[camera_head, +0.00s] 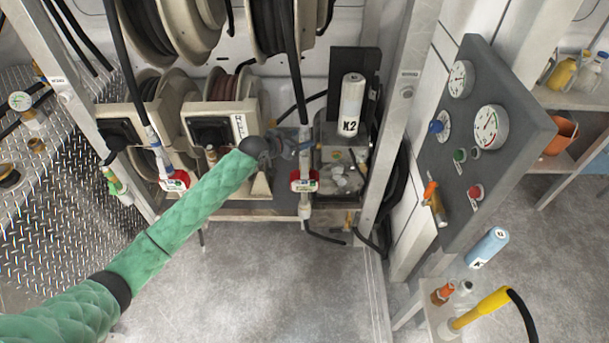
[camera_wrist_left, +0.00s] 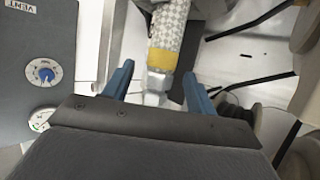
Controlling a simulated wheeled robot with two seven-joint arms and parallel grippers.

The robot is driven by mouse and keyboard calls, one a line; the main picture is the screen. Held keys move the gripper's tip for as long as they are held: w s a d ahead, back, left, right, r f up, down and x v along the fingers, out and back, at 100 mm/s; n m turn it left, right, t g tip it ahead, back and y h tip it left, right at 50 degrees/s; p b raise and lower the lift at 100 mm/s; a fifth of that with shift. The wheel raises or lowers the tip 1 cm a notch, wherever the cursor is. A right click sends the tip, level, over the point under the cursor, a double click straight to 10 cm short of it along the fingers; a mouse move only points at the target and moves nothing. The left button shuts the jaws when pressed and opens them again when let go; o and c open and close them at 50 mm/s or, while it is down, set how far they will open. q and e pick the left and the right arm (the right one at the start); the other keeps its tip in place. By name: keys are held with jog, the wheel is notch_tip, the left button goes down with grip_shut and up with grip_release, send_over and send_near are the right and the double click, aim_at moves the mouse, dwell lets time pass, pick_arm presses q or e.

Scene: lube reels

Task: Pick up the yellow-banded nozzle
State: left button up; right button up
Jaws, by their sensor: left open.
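In the left wrist view, the yellow-banded nozzle (camera_wrist_left: 161,57) shows a pale checked body, a yellow band and a light fitting below it. It lies between the two blue fingers of my left gripper (camera_wrist_left: 157,88), with a gap beside each finger, so they do not look closed on it. In the head view, my left gripper (camera_head: 300,148) is beside a hanging hose and nozzle with a red and white tag (camera_head: 304,181). A yellow band is not clear there, and the gripper covers part of that nozzle. My right gripper is not in view.
Hose reels (camera_head: 230,92) stand behind. Another hanging nozzle with a red tag (camera_head: 174,181) is to the left. A white K2 bottle (camera_head: 351,104) and a frame post (camera_head: 402,110) are to the right. A gauge panel (camera_head: 478,150) stands farther right. The floor in front is clear.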

pick_arm(q)
jog(key=shift+w+d+f, duration=0.1)
jog(key=shift+w, duration=0.05)
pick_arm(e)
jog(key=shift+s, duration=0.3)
pick_arm(q)
grip_shut()
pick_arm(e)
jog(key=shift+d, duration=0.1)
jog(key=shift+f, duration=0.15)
